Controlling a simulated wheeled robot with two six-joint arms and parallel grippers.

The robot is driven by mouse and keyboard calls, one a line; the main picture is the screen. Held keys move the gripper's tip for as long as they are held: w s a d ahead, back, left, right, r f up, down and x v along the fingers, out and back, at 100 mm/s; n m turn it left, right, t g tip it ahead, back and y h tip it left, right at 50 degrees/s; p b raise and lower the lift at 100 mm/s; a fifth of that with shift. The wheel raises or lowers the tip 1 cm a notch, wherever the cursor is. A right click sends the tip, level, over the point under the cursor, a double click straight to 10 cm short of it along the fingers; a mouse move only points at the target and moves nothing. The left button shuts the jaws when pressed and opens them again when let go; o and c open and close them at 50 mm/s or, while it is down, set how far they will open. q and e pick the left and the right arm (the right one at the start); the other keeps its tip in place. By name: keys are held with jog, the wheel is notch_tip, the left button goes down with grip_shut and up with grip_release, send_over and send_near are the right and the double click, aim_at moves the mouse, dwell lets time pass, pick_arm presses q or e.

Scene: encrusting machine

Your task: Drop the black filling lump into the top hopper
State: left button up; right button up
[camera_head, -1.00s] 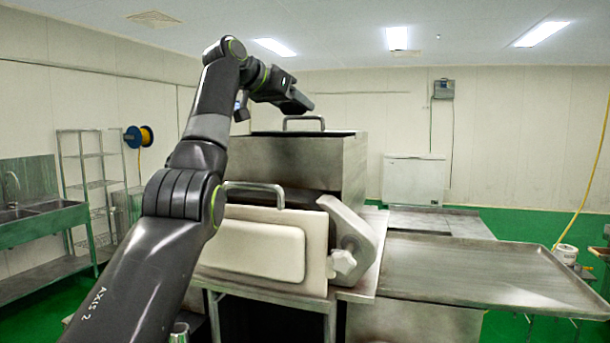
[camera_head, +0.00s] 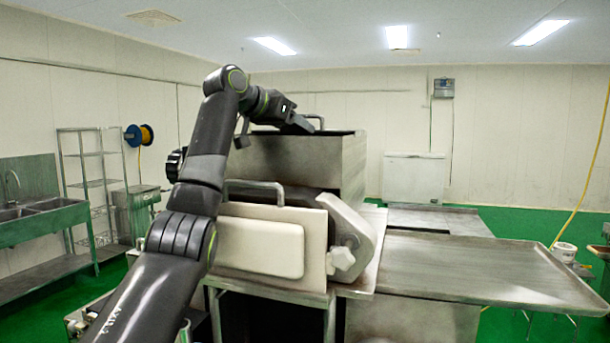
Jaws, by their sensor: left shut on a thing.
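The top hopper (camera_head: 300,158) is the large grey metal box on top of the machine, and its upper rim shows as a thin dark strip. My left arm rises from the lower left and bends over the hopper. The inside of the hopper is hidden from this height. My right gripper is not in view.
A second handle (camera_head: 254,185) stands above the white front panel (camera_head: 262,247). A wide steel tray table (camera_head: 480,270) extends to the right. A sink (camera_head: 40,215) and wire rack stand at the left.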

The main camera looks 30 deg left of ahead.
pick_arm(q)
jog(key=o, duration=1.1)
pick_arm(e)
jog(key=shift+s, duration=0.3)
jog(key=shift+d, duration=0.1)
pick_arm(q)
jog(key=shift+s, duration=0.25)
jog(key=b+v, duration=0.6)
jog(key=v, duration=1.1)
jog(key=shift+r+b, duration=0.2)
jog(key=shift+b, duration=0.1)
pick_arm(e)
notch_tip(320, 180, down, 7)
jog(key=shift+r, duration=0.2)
pick_arm(q)
jog(key=shift+w+f, duration=0.1)
jog(key=shift+w, duration=0.05)
